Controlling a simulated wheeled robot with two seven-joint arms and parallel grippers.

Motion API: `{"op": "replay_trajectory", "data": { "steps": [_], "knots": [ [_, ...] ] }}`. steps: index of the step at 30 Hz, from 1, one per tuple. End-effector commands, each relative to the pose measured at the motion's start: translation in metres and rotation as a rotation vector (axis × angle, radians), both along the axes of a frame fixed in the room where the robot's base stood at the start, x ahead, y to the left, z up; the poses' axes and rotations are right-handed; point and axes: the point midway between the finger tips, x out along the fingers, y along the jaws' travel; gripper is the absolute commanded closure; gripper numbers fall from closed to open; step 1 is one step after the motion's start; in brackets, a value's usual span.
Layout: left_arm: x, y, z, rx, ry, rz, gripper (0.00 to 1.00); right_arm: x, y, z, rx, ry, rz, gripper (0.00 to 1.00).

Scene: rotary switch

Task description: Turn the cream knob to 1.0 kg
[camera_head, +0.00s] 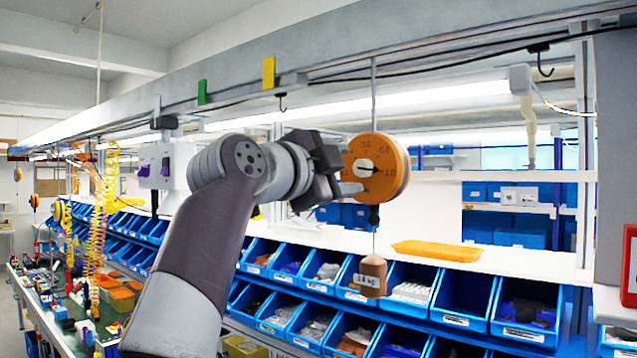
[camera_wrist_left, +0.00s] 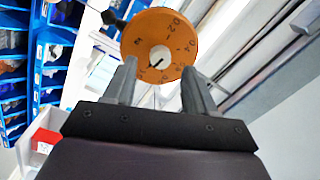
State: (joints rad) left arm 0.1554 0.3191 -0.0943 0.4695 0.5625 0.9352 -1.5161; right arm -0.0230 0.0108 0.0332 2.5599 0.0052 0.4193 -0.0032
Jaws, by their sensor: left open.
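The cream knob (camera_head: 363,168) sits in the middle of a round orange dial (camera_head: 376,146) with printed figures, hung from the overhead beam. A dark pointer mark on the knob points to the right, close to the 1.0 figure. In the left wrist view the cream knob (camera_wrist_left: 159,58) and the orange dial (camera_wrist_left: 150,26) show ahead, just beyond my fingertips. My left gripper (camera_head: 346,177) is open at the dial's left side. Its fingers stand apart on either side of the knob in the left wrist view (camera_wrist_left: 160,72); contact cannot be told. My right gripper is out of view.
A brown weight (camera_head: 372,277) with a small label hangs on a cord below the dial. Blue bins (camera_head: 408,312) line the rack beneath, with an orange tray (camera_head: 437,251) on the white shelf. A light tube (camera_head: 440,97) runs behind the dial.

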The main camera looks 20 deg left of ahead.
Motion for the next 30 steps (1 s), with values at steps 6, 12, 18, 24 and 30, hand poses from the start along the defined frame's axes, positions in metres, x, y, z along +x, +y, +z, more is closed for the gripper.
{"op": "replay_trajectory", "data": {
  "steps": [6, 12, 18, 24, 30],
  "knots": [
    [-0.059, 0.018, -0.002, 0.001, -0.001, 0.006, 0.44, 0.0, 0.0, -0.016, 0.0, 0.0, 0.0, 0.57],
    [-0.085, 0.025, -0.001, 0.001, 0.0, 0.002, 0.44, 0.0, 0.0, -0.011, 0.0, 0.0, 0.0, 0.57],
    [-0.088, 0.026, -0.003, 0.0, 0.0, 0.0, 0.44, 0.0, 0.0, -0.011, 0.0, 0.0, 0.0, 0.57],
    [-0.088, 0.026, -0.003, 0.001, 0.0, 0.0, 0.44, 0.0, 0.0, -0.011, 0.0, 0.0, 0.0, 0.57],
    [-0.087, 0.027, 0.0, -0.102, 0.019, 0.006, 0.44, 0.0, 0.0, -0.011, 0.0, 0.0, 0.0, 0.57]
  ]
}}
